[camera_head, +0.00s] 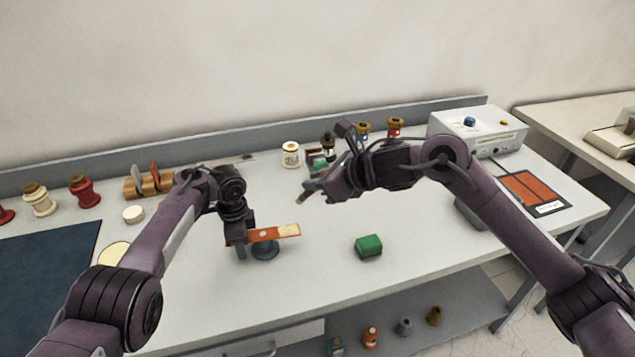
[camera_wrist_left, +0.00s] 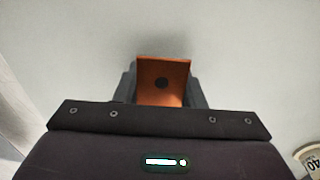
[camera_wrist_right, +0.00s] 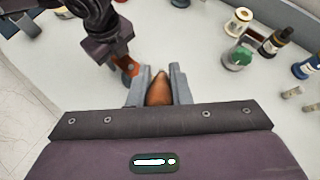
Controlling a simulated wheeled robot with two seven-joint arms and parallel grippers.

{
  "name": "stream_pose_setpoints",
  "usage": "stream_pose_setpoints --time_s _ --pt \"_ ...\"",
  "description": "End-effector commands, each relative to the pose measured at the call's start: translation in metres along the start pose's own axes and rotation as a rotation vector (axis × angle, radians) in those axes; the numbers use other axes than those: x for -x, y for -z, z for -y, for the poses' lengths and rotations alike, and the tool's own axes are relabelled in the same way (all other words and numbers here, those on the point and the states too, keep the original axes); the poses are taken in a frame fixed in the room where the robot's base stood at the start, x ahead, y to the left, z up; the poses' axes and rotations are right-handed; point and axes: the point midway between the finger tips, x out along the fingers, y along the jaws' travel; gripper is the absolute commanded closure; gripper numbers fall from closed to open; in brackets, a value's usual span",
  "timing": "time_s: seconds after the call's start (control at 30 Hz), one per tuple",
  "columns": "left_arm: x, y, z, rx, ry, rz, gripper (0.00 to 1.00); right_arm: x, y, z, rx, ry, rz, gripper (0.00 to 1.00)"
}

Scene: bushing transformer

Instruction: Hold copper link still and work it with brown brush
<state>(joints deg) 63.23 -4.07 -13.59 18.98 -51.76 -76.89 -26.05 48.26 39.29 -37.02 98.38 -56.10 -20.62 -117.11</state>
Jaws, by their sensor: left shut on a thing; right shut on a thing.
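The copper link (camera_head: 274,233) is a flat orange-brown bar with a hole and a pale far end. My left gripper (camera_head: 243,246) is shut on its left end; the link shows between the fingers in the left wrist view (camera_wrist_left: 163,70). The brown brush (camera_head: 304,196) is in my right gripper (camera_head: 322,191), which is shut on it above the table. The brush tip shows between the fingers in the right wrist view (camera_wrist_right: 158,90). The brush is above and to the right of the link, apart from it. Most of its handle is hidden by the gripper.
A green block (camera_head: 369,246) lies to the right on clear table. Jars and bottles (camera_head: 291,154) stand at the back. A wooden rack (camera_head: 148,184) and dark blue mat (camera_head: 45,270) are left; a white instrument box (camera_head: 478,130) is right.

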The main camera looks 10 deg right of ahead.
Motion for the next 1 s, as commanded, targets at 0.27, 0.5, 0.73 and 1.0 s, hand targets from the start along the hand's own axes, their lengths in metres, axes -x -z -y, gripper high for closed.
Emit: stream_pose_setpoints --time_s 0.27,0.5,0.73,1.0 --pt "0.001 0.000 0.000 0.000 0.001 -0.001 1.00 0.000 0.000 0.000 0.000 0.000 0.000 1.00" --pt "0.001 0.000 0.000 0.000 0.001 0.000 0.38 0.000 0.000 0.000 0.000 0.000 0.000 1.00" --pt "0.001 0.000 0.000 0.000 0.000 0.000 0.38 0.000 0.000 0.000 0.000 0.000 0.001 1.00" --pt "0.032 0.001 0.001 0.000 0.004 -0.003 0.38 0.000 0.000 0.000 0.000 0.000 0.001 1.00"
